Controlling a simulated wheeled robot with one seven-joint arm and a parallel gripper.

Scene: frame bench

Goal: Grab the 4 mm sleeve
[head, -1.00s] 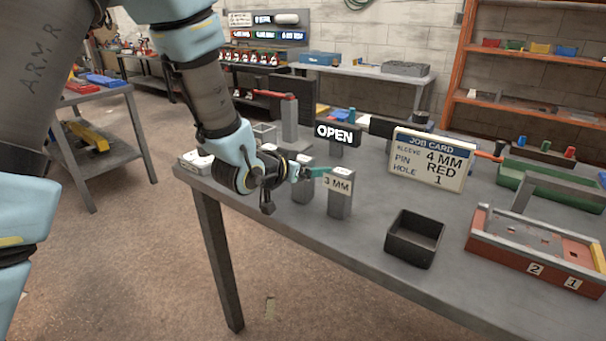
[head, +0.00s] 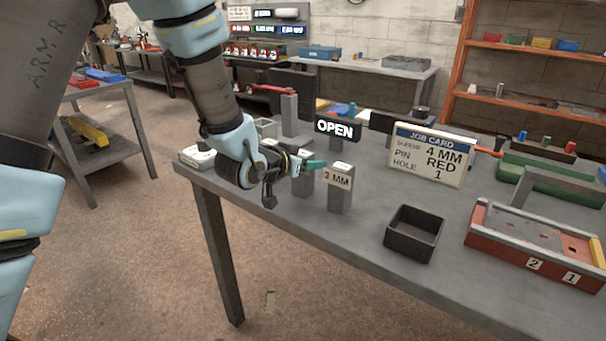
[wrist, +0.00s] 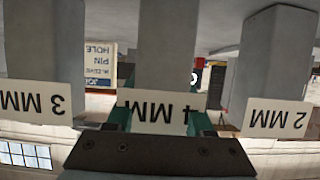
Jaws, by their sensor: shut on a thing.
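My gripper (head: 314,165) is at the top of the middle grey post (head: 303,187), behind the post marked 3 MM (head: 339,180). In the wrist view, which is upside down, my gripper's teal fingers (wrist: 160,118) stand on either side of the plate marked 4 MM (wrist: 160,108). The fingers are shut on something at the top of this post. The 4 mm sleeve itself is hidden behind the plate and the gripper body. The posts marked 3 MM (wrist: 40,45) and 2 MM (wrist: 268,60) stand on either side in the wrist view.
The job card (head: 432,157) reads sleeve 4 MM, pin RED, hole 1. An OPEN sign (head: 338,130) stands behind the posts. A black bin (head: 414,235) and a red frame (head: 535,255) marked 2 and 1 lie to the right. Bare bench top separates posts and bin.

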